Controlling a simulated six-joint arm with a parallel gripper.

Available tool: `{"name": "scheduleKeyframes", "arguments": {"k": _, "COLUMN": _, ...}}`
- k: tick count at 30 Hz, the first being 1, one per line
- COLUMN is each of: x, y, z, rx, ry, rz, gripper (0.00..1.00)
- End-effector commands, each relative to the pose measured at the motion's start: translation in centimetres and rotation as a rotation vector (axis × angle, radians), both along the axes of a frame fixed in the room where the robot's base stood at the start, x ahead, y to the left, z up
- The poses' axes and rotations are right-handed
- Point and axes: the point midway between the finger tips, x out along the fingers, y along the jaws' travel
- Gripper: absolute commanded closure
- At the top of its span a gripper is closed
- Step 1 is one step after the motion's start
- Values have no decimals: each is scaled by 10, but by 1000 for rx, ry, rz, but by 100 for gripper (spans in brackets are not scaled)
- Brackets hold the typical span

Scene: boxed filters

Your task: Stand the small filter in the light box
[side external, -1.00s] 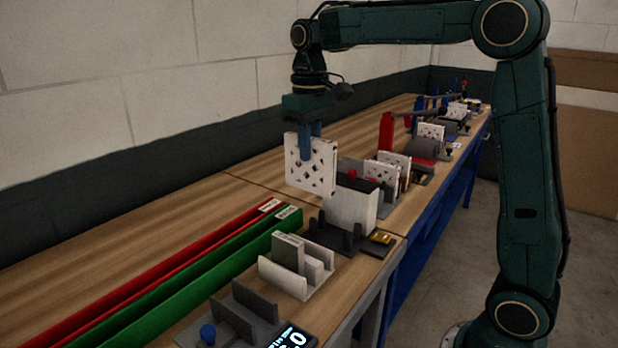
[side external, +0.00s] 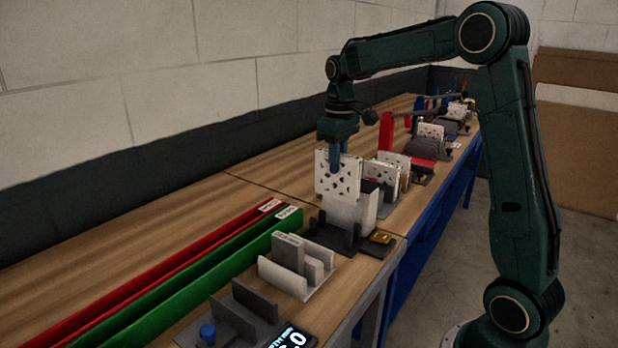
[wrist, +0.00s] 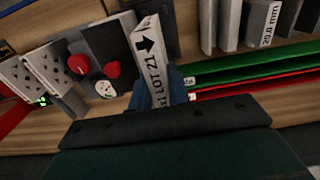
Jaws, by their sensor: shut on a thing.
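The small filter is a white panel with dark diamond-shaped holes (side external: 325,180), upright in the side external view. My gripper (side external: 339,168) is shut on its upper part from above. The light box (side external: 348,212) is the pale box directly below. The filter's lower edge meets or overlaps the box's top in the picture; I cannot tell whether it has entered. In the wrist view, the filter's edge (wrist: 150,65) shows a black arrow and "LOT 21" lettering, with my gripper (wrist: 160,88) around it. The box's inside is hidden.
A grey slotted holder (side external: 290,268) stands in front, with green (side external: 215,275) and red (side external: 170,265) channels to its left. More perforated panels (side external: 393,166) stand behind. Red knobs (wrist: 112,69) and a dark block (wrist: 108,40) sit close beside the filter. Bare wood lies left.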

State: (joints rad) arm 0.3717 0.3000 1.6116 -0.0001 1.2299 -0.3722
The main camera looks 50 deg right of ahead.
Motion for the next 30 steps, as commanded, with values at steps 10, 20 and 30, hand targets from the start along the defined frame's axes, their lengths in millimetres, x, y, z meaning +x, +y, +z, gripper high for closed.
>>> {"name": "scheduleKeyframes", "arguments": {"k": 10, "x": 0, "y": 0, "z": -9, "rx": 1, "ry": 2, "rz": 0, "gripper": 100}}
{"name": "scheduleKeyframes", "arguments": {"k": 20, "x": 0, "y": 0, "z": -30, "rx": 1, "ry": 1, "rz": 0, "gripper": 100}}
{"name": "scheduleKeyframes", "arguments": {"k": 30, "x": 0, "y": 0, "z": -46, "rx": 0, "ry": 0, "rz": 0, "gripper": 100}}
